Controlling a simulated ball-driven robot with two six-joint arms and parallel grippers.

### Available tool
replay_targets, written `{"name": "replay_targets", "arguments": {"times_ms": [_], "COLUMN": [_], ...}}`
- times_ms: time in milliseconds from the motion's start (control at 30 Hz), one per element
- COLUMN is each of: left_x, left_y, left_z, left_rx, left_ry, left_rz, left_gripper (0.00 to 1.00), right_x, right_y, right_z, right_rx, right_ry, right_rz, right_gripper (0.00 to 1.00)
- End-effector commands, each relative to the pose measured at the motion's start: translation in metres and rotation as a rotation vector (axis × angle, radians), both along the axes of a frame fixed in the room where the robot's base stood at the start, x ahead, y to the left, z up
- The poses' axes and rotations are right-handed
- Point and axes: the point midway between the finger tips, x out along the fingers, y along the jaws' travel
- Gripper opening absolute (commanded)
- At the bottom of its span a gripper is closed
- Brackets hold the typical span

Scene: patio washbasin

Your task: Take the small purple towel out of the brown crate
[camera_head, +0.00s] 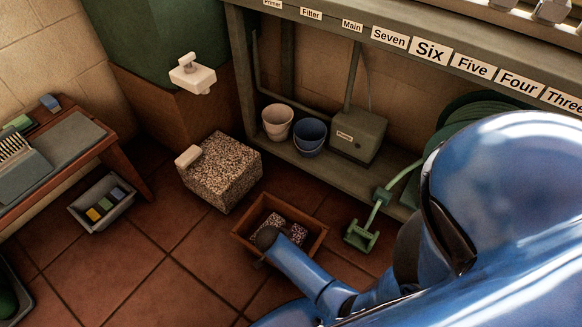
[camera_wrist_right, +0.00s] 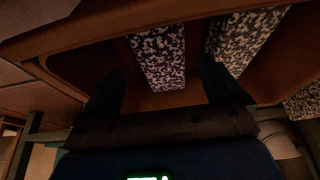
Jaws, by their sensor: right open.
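The brown crate (camera_head: 318,247) stands on the tiled floor at the lower middle of the head view. Inside lie two small patterned towels. In the right wrist view, a purple-and-white towel (camera_wrist_right: 158,55) lies between my finger lines, and a greyer patterned towel (camera_wrist_right: 243,35) lies to its right, partly behind the right finger. The crate wall (camera_wrist_right: 80,30) also shows there. My right gripper (camera_wrist_right: 162,72) is open and empty, its fingers pointing into the crate. In the head view my right arm covers the crate's near left corner. Contact with the towel cannot be told. My left gripper is not in view.
A speckled block (camera_head: 222,172) stands behind the crate to the left. A grey bin (camera_head: 102,203) sits further left by a wooden bench (camera_head: 95,165). Behind, a shelf holds a white pot (camera_head: 277,122), a blue pot (camera_head: 310,135) and a grey-green box (camera_head: 357,135). A green-handled tool (camera_head: 362,235) stands right.

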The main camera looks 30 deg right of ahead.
Motion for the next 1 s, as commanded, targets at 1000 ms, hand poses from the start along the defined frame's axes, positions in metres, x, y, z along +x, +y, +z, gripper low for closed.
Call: {"name": "replay_targets", "arguments": {"times_ms": [1000], "left_x": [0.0], "left_y": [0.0], "left_z": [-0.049], "left_rx": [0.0], "left_ry": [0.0], "left_rz": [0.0], "left_gripper": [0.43], "right_x": [0.012], "right_y": [-0.027], "right_z": [-0.054], "right_rx": [0.001], "right_ry": [-0.001], "right_rz": [0.002], "right_gripper": [0.94]}}
